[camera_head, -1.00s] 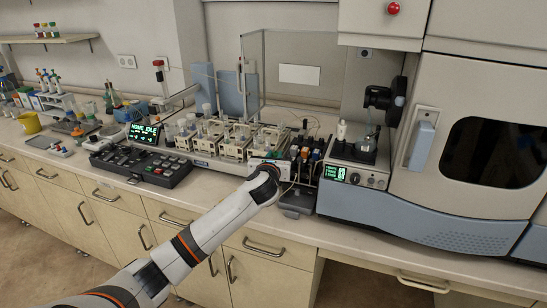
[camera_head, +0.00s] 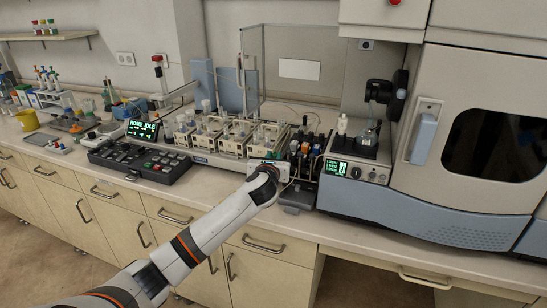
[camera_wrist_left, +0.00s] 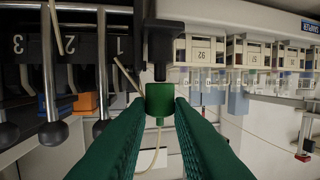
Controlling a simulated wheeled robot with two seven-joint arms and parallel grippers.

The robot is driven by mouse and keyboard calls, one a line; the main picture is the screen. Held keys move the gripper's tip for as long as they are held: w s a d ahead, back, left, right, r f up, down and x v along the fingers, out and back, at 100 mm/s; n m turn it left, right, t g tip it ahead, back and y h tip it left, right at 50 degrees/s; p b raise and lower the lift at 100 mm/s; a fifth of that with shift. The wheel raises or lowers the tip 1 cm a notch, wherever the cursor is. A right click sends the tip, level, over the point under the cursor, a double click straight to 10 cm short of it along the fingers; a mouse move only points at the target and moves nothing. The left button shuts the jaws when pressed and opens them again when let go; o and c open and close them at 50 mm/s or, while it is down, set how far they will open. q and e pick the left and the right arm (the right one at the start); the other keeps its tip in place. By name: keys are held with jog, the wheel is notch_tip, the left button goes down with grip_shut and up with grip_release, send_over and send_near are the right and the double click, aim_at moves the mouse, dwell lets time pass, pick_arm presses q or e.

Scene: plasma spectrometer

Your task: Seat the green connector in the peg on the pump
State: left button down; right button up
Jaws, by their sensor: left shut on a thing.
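In the left wrist view my left gripper (camera_wrist_left: 155,113) is shut on the green connector (camera_wrist_left: 159,101), a short green cylinder with a pale tube trailing from its lower end. A narrow black peg (camera_wrist_left: 159,71) hangs from a black block just above the connector, in line with it. The peg's tip meets the connector's top edge in the picture; I cannot tell whether it is inside. My right gripper is not in view.
Beside the peg are numbered black channels with metal levers (camera_wrist_left: 54,132). A row of cream sample racks (camera_head: 232,140) stands left of the pump, behind a black keypad box (camera_head: 138,162). A grey-blue instrument (camera_head: 350,188) stands close on the right.

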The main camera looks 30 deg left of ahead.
pick_arm(q)
jog(key=shift+f, duration=0.7)
jog(key=c, duration=1.2)
grip_release()
jog(key=b+v, duration=0.1)
jog(key=v, duration=1.1)
jog(key=shift+f, duration=0.1)
